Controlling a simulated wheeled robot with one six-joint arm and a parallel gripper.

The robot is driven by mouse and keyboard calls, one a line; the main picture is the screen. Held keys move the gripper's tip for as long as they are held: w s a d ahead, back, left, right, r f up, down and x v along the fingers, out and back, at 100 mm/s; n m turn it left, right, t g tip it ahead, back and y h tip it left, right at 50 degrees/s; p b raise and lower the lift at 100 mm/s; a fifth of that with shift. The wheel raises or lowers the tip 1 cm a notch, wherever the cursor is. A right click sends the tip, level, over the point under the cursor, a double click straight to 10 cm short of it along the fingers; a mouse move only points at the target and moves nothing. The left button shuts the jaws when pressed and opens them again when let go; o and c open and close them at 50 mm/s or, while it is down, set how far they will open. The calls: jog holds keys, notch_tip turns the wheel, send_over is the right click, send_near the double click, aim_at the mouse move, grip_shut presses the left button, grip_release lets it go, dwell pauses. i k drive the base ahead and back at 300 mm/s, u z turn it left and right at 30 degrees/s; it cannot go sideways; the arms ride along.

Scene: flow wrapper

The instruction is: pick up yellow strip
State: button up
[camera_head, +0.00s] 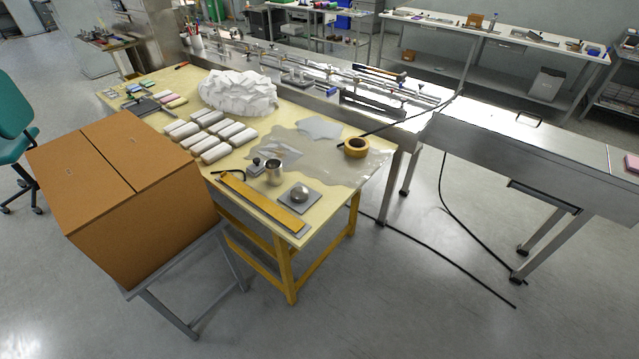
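The yellow strip (262,201) is a long, flat, orange-yellow bar. It lies along the near edge of the pale yellow table (232,172), slanting down to the right, with a grey edge along part of it. A black cord or handle lies at its upper left end. A grey square plate with a round metal piece (299,195) sits close to its right end. My gripper is not in view.
A large brown cardboard box (125,190) on a grey stand blocks the left side of the table. Black cables cross the floor at the right.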

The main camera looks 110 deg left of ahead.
aim_at(289, 221)
jog(key=u, duration=4.55)
jog(key=i, duration=1.65)
